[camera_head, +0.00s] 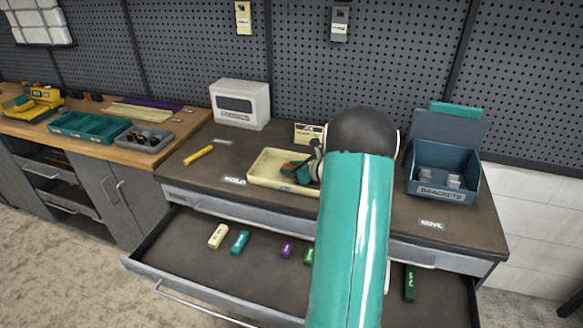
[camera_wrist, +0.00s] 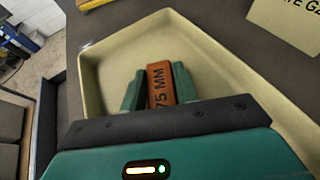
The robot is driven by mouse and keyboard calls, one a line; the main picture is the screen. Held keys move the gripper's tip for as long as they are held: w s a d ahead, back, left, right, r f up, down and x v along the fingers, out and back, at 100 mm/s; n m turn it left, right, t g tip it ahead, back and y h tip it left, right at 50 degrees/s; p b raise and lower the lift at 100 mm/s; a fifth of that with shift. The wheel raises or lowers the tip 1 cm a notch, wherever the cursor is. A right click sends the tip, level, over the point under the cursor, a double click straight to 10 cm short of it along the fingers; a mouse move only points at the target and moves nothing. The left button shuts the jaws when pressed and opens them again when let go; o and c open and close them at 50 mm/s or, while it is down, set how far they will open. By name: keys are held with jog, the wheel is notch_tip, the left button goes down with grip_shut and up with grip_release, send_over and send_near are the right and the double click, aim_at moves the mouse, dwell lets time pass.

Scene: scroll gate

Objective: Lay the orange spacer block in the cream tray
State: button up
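The orange spacer block (camera_wrist: 160,84), marked 75 MM, is between the two teal fingers of my gripper (camera_wrist: 160,92) in the wrist view. The fingers are close against its sides, and its lower end is hidden by my gripper's body. The cream tray (camera_wrist: 90,82) lies beneath, its walls around the block and fingers. In the head view the cream tray (camera_head: 262,166) sits on the dark worktop, and my gripper (camera_head: 297,170) is over its right part. My arm hides the tray's right end. I cannot tell whether the block touches the tray floor.
A blue brackets bin (camera_head: 443,172) stands to the right and a white box (camera_head: 240,104) behind to the left. A yellow marker (camera_head: 199,155) lies left of the tray. The open drawer (camera_head: 190,262) below holds several coloured blocks. A small sign (camera_head: 309,133) stands behind the tray.

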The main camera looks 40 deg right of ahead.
jog(key=o, duration=0.3)
